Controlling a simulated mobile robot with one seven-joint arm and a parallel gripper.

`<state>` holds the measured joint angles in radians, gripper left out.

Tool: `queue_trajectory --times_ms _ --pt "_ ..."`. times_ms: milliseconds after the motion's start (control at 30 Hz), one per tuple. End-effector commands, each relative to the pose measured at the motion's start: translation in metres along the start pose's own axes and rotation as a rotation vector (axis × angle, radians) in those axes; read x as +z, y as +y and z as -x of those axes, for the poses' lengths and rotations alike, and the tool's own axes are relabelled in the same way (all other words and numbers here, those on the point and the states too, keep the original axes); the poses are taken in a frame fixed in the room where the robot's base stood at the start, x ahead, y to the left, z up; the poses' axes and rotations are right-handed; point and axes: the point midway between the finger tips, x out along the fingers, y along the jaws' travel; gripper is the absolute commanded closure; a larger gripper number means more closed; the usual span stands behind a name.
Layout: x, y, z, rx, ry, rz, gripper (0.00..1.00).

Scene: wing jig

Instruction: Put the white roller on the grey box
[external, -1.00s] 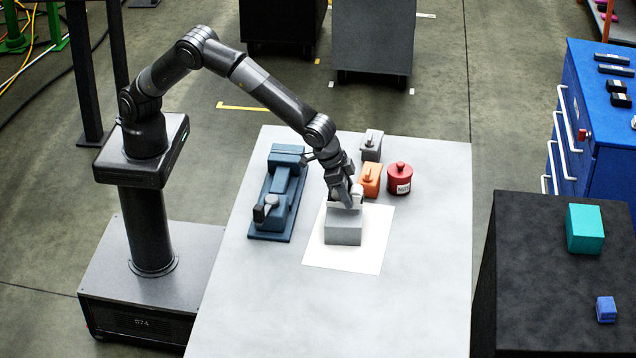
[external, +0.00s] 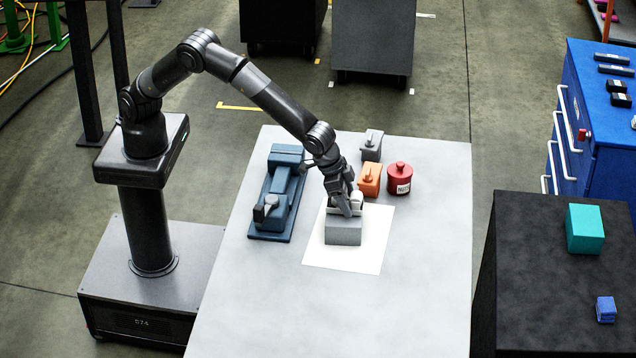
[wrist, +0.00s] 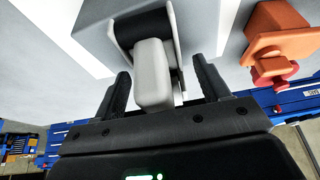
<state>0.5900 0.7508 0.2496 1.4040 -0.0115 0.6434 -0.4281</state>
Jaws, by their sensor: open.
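The grey box (external: 343,234) sits on the white sheet on the table. The white roller (external: 357,200) is at the top of the box, partly hidden by my gripper (external: 350,211). In the wrist view the white roller (wrist: 153,72) has a pale handle-like block and a dark part, and it appears to rest on the grey box (wrist: 93,32). My gripper (wrist: 162,72) is open, with one finger on each side of the pale block and visible gaps between. The exact contact under the roller is hidden.
An orange block (external: 369,180), a red canister (external: 400,178) and a grey knobbed block (external: 371,145) stand just behind the box. A blue fixture (external: 278,195) lies to the left. The table (external: 420,290) is clear at the front and right.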

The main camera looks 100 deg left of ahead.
Motion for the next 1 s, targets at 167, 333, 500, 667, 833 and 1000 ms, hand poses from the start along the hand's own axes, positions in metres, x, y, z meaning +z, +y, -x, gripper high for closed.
queue_trajectory --times_ms 167,333,500,667,833,1000 --pt "-0.002 0.001 0.016 0.003 0.003 0.0 0.31" --pt "-0.002 0.001 0.05 0.003 0.004 0.0 0.31" --pt "-0.002 0.001 0.086 0.003 0.003 0.0 0.31" --pt "-0.001 0.001 0.11 0.002 0.002 0.0 0.31" --pt "-0.001 -0.003 0.124 0.001 0.0 0.002 0.31" --pt "0.003 -0.037 0.156 0.015 -0.001 0.022 0.31"
